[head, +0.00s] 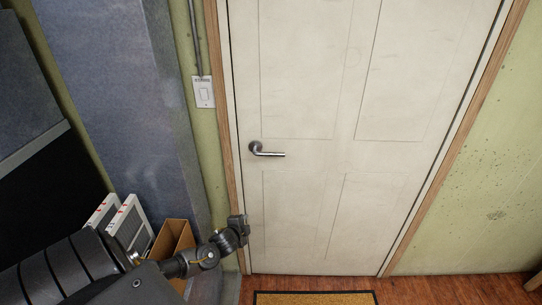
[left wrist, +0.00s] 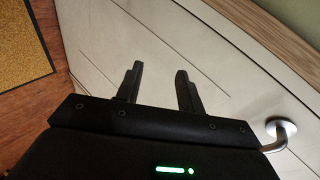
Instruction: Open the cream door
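The cream door (head: 310,205) is closed in its wooden frame, filling the middle of the head view. Its metal lever handle (head: 266,150) is on the door's left side and lies level, pointing right. The handle also shows at the lower right of the left wrist view (left wrist: 281,130). My left gripper (head: 239,229) is below and a little left of the handle, near the door's left edge, and does not touch the handle. In the left wrist view its two fingers (left wrist: 158,82) are apart with nothing between them. My right gripper is not in view.
A light switch (head: 203,92) is on the wall left of the door. A cardboard box (head: 172,240) and white-and-grey items (head: 127,222) stand at the lower left beside a blue-grey column (head: 125,90). A yellow doormat (head: 315,298) lies on the wooden floor before the door.

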